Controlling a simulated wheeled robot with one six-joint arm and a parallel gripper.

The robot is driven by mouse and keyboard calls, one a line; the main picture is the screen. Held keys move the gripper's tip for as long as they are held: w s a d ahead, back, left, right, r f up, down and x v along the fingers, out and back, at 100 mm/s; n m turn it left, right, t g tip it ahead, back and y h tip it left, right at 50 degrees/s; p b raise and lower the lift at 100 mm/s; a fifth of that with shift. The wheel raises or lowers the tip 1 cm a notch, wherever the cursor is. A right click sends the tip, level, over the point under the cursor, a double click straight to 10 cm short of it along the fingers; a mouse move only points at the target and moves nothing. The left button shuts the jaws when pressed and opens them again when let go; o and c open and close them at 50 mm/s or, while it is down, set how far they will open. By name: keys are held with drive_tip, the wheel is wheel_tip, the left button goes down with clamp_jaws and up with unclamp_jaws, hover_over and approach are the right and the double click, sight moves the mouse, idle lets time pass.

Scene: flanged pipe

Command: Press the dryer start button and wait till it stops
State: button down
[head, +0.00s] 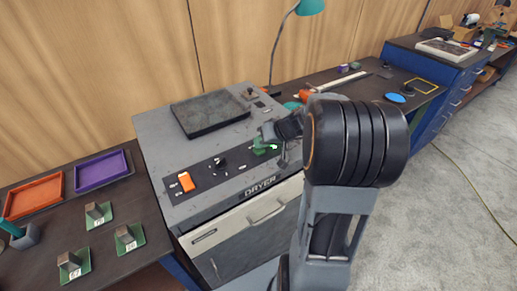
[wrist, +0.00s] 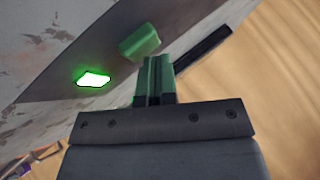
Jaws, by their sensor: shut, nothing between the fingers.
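The grey dryer (head: 222,200), labelled DRYER on its front edge, stands in the middle of the head view. Its dark sloped control panel carries a green button (head: 259,148), partly hidden by my arm. A lit green lamp (head: 274,146) glows beside it. In the wrist view the green button (wrist: 139,42) lies just beyond my fingertips, a little to the left, and the glowing lamp (wrist: 93,78) is further left. My gripper (wrist: 157,64) is shut and empty, close to the green button. I cannot tell whether it touches it.
An orange switch (head: 186,181) and a black knob (head: 219,163) sit on the same panel. A dark tray (head: 210,112) lies on the dryer top. Orange (head: 34,197) and purple (head: 102,170) trays and several green-based blocks are on the left bench. A teal lamp (head: 310,7) stands behind.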

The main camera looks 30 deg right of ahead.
drive_tip(key=shift+r, duration=0.85)
drive_tip(key=shift+r+p, duration=0.1)
drive_tip(key=shift+p, duration=0.2)
drive_tip(key=shift+r+p, duration=1.2)
drive_tip(key=shift+r, duration=1.2)
